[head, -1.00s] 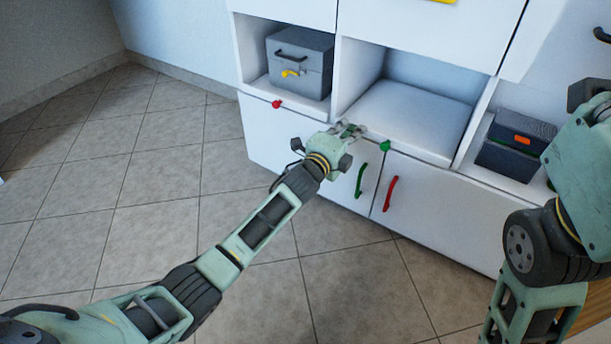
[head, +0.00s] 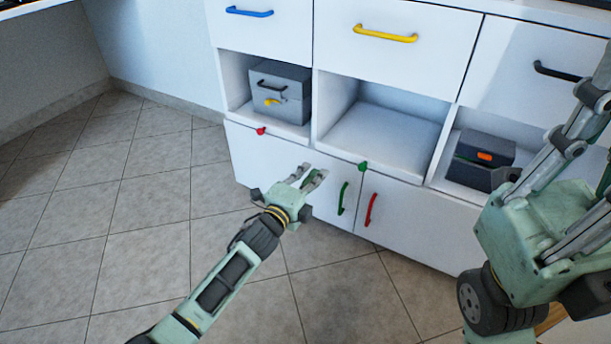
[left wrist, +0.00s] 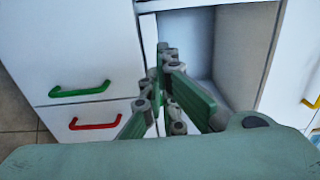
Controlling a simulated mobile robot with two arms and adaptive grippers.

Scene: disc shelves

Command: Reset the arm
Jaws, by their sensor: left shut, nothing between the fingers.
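My left gripper (head: 311,176) is shut and empty in front of the white cabinet (head: 272,165), below the shelf openings and left of the green handle (head: 343,198). In the left wrist view its closed fingers (left wrist: 165,60) appear against an open compartment (left wrist: 187,32). My right arm stands at the right edge of the head view. Its gripper (head: 580,130) points up, partly cut off by the frame, so its opening is unclear.
The middle compartment (head: 385,135) is empty. A red handle (head: 371,210) and red (head: 260,131) and green knobs (head: 363,166) stick out. Tiled floor (head: 130,210) is clear at left.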

